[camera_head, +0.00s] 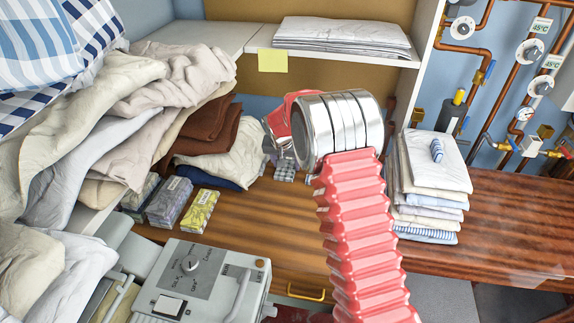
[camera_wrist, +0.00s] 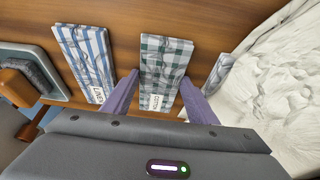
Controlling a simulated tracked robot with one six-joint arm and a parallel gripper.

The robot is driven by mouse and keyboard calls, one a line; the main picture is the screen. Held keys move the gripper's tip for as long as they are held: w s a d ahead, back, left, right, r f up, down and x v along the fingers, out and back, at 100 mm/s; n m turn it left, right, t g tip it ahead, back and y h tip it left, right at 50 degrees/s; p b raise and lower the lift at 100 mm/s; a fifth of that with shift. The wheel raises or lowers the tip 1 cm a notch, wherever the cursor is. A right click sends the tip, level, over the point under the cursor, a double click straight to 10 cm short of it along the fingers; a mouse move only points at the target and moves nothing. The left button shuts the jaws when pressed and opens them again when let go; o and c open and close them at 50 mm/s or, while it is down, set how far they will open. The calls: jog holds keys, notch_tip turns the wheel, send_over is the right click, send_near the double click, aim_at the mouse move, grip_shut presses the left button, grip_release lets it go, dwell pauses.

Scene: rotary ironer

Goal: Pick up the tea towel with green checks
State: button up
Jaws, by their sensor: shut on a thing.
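The tea towel with green checks (camera_wrist: 166,58) is a folded green-and-white bundle with a white label, in the middle of the wrist view. My gripper (camera_wrist: 160,77) has one purple finger along each side of the towel and is shut on it. The wooden surface shows just beyond it, and I cannot tell whether the towel is clear of it. In the head view my arm hides most of the gripper. A small checked patch (camera_head: 285,171) shows below the wrist there, too small to identify surely.
A blue-striped folded towel (camera_wrist: 86,60) lies left of the gripper, and white cloth (camera_wrist: 275,75) is close on the right. In the head view, a linen stack (camera_head: 433,180) stands right, heaped cloth (camera_head: 75,130) left, and a control box (camera_head: 205,275) in front.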

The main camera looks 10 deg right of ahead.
aim_at(286, 167)
jog(key=shift+r, duration=0.1)
notch_tip(286, 167, up, 10)
dwell(0.6)
dwell(0.8)
